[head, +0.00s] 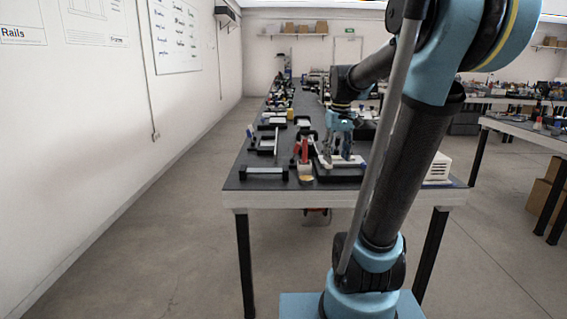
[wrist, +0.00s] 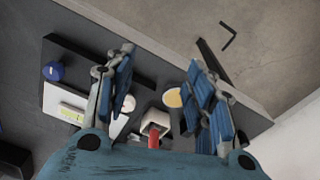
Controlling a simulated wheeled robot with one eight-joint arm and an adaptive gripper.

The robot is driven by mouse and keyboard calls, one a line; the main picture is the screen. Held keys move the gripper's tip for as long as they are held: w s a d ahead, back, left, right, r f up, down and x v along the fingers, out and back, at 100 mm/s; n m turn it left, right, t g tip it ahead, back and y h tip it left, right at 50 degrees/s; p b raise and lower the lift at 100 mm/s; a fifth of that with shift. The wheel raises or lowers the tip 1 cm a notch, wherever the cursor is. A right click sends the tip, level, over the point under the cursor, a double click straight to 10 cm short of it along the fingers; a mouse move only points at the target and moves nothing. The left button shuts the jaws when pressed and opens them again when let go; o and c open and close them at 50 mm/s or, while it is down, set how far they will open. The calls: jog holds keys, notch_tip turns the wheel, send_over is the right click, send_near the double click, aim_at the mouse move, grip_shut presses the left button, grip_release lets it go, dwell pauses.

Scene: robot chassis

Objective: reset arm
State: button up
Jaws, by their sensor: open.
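My gripper (head: 340,142) hangs from my blue arm above the near end of the long dark workbench (head: 240,180) in the head view. In the wrist view my gripper (wrist: 158,92) is open, with its two blue-padded fingers spread wide and nothing held between them. Beneath and between the fingers lies a light block with a red part (wrist: 153,140). A round yellowish piece (wrist: 172,98) lies near the right finger. My arm hides part of the bench's right side in the head view.
A white board (wrist: 60,100) with a dark blue knob (wrist: 53,71) lies left of the fingers. Black bars lie near the bench edge, one at the front left (head: 264,172). A white box (head: 440,167) stands at the bench's right. Floor left of the bench is clear.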

jog(key=s+f+m+t, duration=0.1)
jog(key=s+f+m, duration=0.2)
jog(key=s+f, duration=1.4)
jog(key=s, duration=0.4)
jog(key=shift+f, duration=0.4)
jog(key=shift+d, duration=0.1)
jog(key=shift+w+f, duration=0.2)
jog(key=shift+w, duration=0.25)
